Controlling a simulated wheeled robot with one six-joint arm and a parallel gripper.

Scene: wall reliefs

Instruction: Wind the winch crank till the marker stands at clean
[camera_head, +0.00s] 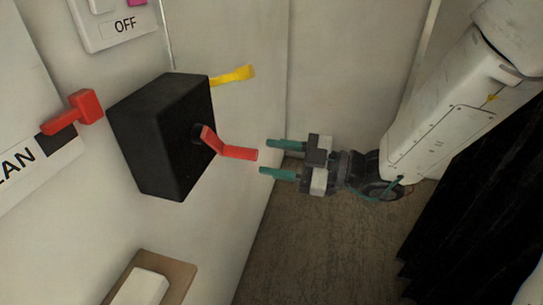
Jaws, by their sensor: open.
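The winch is a black box (160,137) on the pale wall. Its red crank (228,148) comes out of the box's right face, and its handle points right toward my gripper. My gripper (264,157) is open, with its two green fingers just right of the crank handle's end. I cannot tell whether a finger touches the handle. A red marker (80,109) stands out from a white panel at the left. It is beside a label (20,158) that reads "LAN" where the picture cuts it off.
A yellow lever (233,76) sticks out behind the black box. A white panel marked OFF (125,25) is above. A brown plate with a white block (143,287) is low on the wall. Open floor (300,260) lies below my gripper, with dark folds (480,190) at the right.

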